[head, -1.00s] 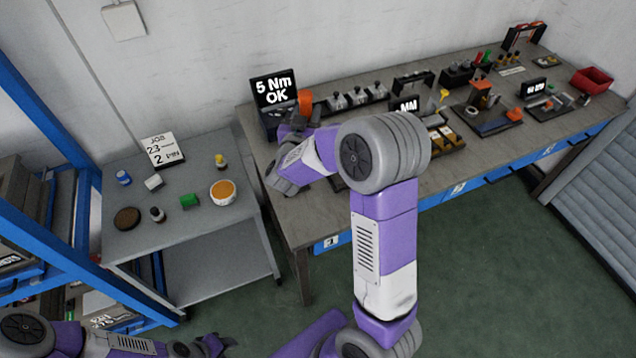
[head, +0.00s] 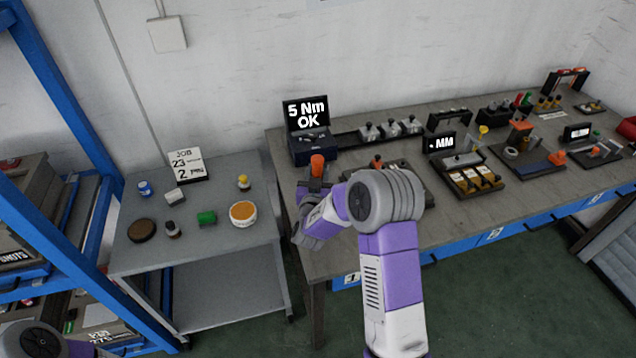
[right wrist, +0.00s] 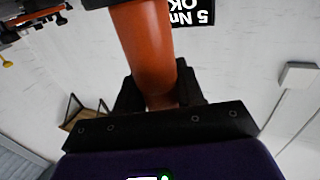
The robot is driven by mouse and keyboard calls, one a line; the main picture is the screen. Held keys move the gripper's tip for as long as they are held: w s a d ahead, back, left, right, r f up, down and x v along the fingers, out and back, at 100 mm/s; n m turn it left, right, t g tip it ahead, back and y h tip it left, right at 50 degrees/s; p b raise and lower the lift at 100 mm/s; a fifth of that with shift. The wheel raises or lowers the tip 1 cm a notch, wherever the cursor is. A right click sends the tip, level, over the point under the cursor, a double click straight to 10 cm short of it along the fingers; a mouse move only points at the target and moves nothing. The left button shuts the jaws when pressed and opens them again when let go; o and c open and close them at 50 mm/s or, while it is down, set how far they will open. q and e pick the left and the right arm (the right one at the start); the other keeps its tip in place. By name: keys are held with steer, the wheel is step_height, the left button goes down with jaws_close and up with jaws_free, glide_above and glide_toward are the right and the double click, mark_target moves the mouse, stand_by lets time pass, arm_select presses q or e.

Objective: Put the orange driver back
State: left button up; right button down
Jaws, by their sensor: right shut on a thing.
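The orange driver (head: 317,165) is upright over the left end of the long bench, in front of the "5 Nm OK" display (head: 307,114). My right gripper (head: 315,186) is shut on it. In the right wrist view the orange handle (right wrist: 150,50) stands up between the dark fingers (right wrist: 160,92). The driver's lower end is hidden by my gripper, and I cannot tell whether it is clear of the bench. My left gripper is out of view; only part of my left arm shows at the lower left.
A long bench (head: 425,222) carries several fixtures, a row of grey-topped parts (head: 390,128) and an "MM" display (head: 440,145). On the left, a grey side table (head: 140,255) holds small pots and a job card (head: 187,166). A blue shelf frame (head: 50,85) stands at far left.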

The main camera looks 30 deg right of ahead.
step_height(320, 180, down, 3)
steer(key=shift+w+r, duration=0.1)
steer(key=shift+r, duration=0.1)
steer(key=shift+f+b, duration=0.1)
steer(key=shift+b, duration=0.25)
steer(key=c, duration=1.1)
jaws_free()
steer(key=shift+f, duration=0.1)
steer(key=o, duration=0.4)
